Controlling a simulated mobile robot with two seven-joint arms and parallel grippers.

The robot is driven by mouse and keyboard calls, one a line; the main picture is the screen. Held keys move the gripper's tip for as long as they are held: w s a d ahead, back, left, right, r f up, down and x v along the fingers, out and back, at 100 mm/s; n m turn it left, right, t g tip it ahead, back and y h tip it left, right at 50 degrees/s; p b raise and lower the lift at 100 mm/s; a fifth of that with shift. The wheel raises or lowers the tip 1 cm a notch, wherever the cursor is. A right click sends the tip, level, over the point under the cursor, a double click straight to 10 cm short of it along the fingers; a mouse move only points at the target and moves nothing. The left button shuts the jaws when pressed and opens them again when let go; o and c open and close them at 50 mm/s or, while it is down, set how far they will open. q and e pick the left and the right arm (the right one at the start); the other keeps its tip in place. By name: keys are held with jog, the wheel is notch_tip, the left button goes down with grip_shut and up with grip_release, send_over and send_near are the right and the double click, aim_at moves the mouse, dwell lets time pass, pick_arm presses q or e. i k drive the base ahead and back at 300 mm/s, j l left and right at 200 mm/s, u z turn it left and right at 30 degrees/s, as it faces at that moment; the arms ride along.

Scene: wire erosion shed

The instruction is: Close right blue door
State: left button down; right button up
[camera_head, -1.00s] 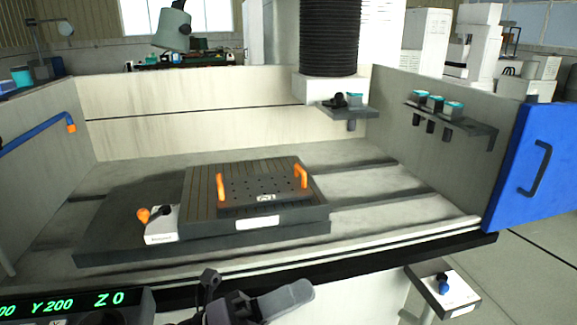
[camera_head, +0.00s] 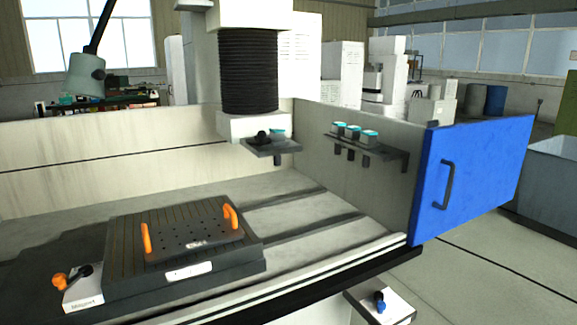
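The right blue door (camera_head: 490,170) is at the right of the head view. It stands swung open, reaching out to the right from the front right corner of the machine's tank. Its dark bar handle (camera_head: 447,185) is upright on the face toward me, near the tank end. Neither of my grippers shows in the head view now, and nothing is touching the door.
The machine's side wall (camera_head: 365,180) carries a small shelf (camera_head: 375,152) with teal-topped items. A plate with orange handles (camera_head: 195,240) lies on the worktable. A small box with a blue knob (camera_head: 381,303) sits below the front edge. A grey bin (camera_head: 548,170) stands behind the door.

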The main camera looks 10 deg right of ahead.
aim_at(467, 171)
jog(key=z, duration=1.6)
jog(key=i+l+z, duration=0.35)
jog(key=i, duration=0.15)
jog(key=i+l+z, duration=0.1)
jog(key=i+z, duration=0.2)
jog(key=i, duration=0.15)
jog(key=i+z, duration=0.3)
jog(key=i, duration=0.85)
jog(key=i+u, duration=0.15)
jog(key=i, duration=1.05)
jog(key=i+l+u, duration=0.2)
jog(key=i, duration=0.35)
jog(key=i+u, duration=0.2)
jog(key=i, duration=0.35)
jog(key=i+l+u, duration=0.1)
jog(key=i+u, duration=0.35)
jog(key=i+l+u, duration=0.2)
jog(key=u, duration=0.25)
jog(key=i, duration=0.05)
